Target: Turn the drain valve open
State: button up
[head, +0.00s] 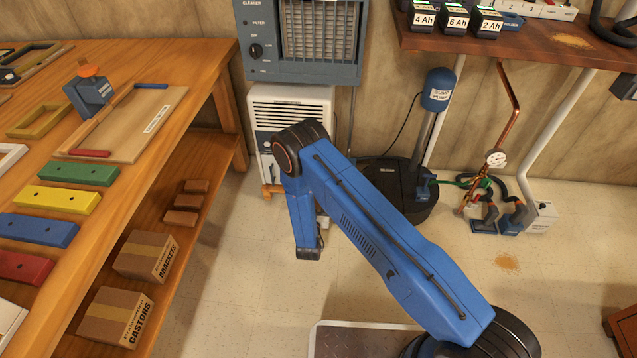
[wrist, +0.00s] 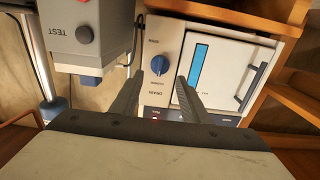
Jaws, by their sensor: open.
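In the wrist view a round blue knob (wrist: 159,65) sits on the pale front panel of a white cabinet unit (wrist: 225,70). My gripper (wrist: 161,78) is open and empty, with one finger on each side below the knob in the picture. The knob appears beyond the fingertips, and I see no contact. In the head view the white unit (head: 291,108) stands under a grey-blue air cleaner, its lower front partly hidden by my arm.
Beside the knob are a blue level window (wrist: 200,65) and a dark handle (wrist: 252,87). A grey box marked TEST (wrist: 92,25) hangs close at upper left. A wooden bench (head: 195,75) stands left; a black sump lid (head: 385,175) and copper pipe (head: 512,110) are right.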

jog(key=w, duration=0.8)
jog(key=shift+w+d, duration=0.15)
jog(key=c, duration=0.8)
